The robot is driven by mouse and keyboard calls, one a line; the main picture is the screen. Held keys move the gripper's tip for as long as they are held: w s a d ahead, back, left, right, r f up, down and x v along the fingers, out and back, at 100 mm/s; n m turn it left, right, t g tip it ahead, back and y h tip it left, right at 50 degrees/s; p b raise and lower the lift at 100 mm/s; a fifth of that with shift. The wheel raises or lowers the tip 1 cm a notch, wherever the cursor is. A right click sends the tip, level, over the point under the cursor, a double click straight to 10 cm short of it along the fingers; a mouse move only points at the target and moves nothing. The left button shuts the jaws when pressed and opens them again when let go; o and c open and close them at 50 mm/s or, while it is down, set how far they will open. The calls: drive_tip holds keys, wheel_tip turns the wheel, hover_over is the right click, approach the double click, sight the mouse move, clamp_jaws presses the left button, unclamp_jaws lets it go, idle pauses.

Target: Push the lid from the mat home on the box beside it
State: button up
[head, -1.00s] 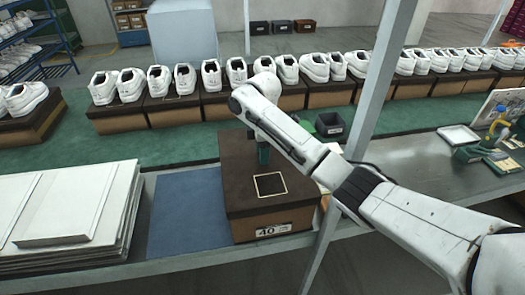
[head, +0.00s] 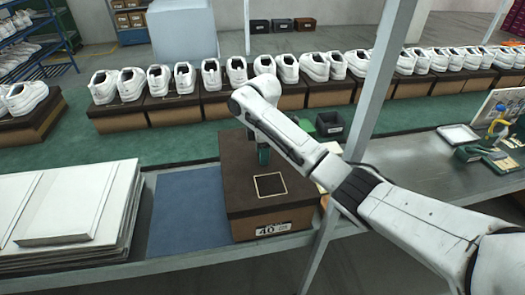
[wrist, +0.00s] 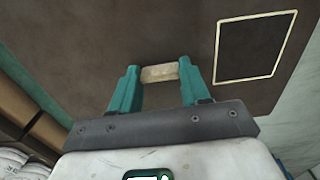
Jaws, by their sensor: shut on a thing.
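The dark brown lid (head: 236,180), with a cream-outlined square on its top, lies over the brown box (head: 244,230) marked 40. Its front edge looks roughly level, but I cannot tell whether it is fully seated. The blue mat (head: 190,207) to its left is bare. My gripper (head: 263,163) points down at the lid's top, behind the square. In the wrist view its teal fingers (wrist: 158,76) stand either side of a small tan tab (wrist: 160,73) against the lid (wrist: 185,35) and are shut on it. The fingertip contact is small and partly hidden in the head view.
White stacked boards (head: 75,205) lie left of the mat. A grey post (head: 352,140) rises right of the box. A row of white shoes on brown boxes (head: 175,108) runs behind. A dark bin (head: 330,124) and a white tray (head: 458,135) are to the right.

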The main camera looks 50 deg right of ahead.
drive_tip(key=shift+f+b, duration=0.85)
drive_tip(key=shift+f, duration=0.95)
idle(0.4)
drive_tip(key=o, duration=1)
wheel_tip(320, 180, up, 11)
drive_tip(key=shift+f+p, duration=0.1)
drive_tip(key=shift+p, duration=1.1)
